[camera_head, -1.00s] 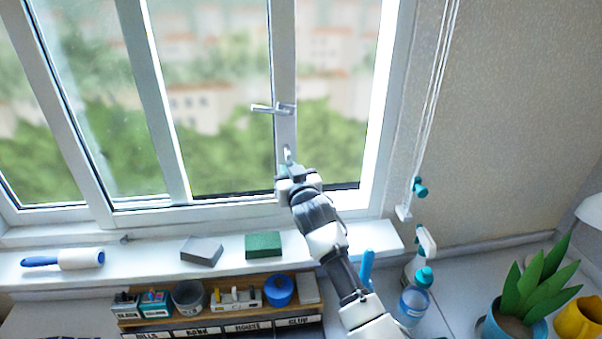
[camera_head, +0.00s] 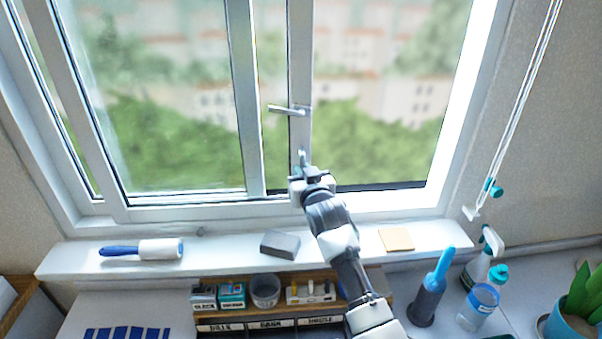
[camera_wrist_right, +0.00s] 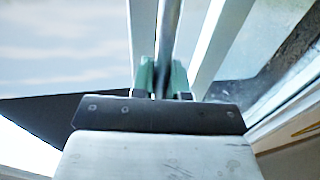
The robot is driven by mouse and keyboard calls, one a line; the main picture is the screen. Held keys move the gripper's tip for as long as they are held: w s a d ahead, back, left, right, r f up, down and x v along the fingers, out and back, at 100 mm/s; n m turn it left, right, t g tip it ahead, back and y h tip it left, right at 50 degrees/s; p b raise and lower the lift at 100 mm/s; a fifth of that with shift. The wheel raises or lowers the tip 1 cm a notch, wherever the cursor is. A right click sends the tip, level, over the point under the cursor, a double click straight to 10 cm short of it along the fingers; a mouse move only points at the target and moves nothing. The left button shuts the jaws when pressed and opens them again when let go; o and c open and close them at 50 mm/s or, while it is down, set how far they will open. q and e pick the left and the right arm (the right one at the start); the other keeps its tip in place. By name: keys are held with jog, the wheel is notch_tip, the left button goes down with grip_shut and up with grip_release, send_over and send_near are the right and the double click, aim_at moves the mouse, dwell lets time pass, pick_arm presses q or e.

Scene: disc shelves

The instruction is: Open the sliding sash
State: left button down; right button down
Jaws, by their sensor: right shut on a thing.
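The sliding sash (camera_head: 300,60) is a white-framed window panel whose right stile stands near the middle of the head view. A metal lever handle (camera_head: 286,109) sticks out left from this stile. A small pull (camera_head: 302,156) sits lower on it. My right gripper (camera_head: 308,174) is at this pull and shut on it; the fingers partly hide it. In the right wrist view, my right gripper's green-padded fingers (camera_wrist_right: 165,78) close around a grey bar (camera_wrist_right: 169,40). A wide gap shows between the stile and the right jamb. My left gripper is not in view.
The sill holds a lint roller (camera_head: 145,250), a grey block (camera_head: 280,244) and a beige pad (camera_head: 396,239). An organizer (camera_head: 205,313) stands below. A blue-handled brush (camera_head: 432,290), spray bottle (camera_head: 482,260) and plant (camera_head: 580,295) are at right. Blind cords (camera_head: 525,100) hang right.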

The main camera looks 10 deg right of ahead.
jog(key=shift+d, duration=0.15)
jog(key=c, duration=1.2)
grip_release()
jog(key=shift+o, duration=0.2)
jog(key=s+d+b, duration=0.2)
jog(key=s, duration=0.8)
jog(key=shift+s+b, duration=0.3)
jog(key=shift+f, duration=0.15)
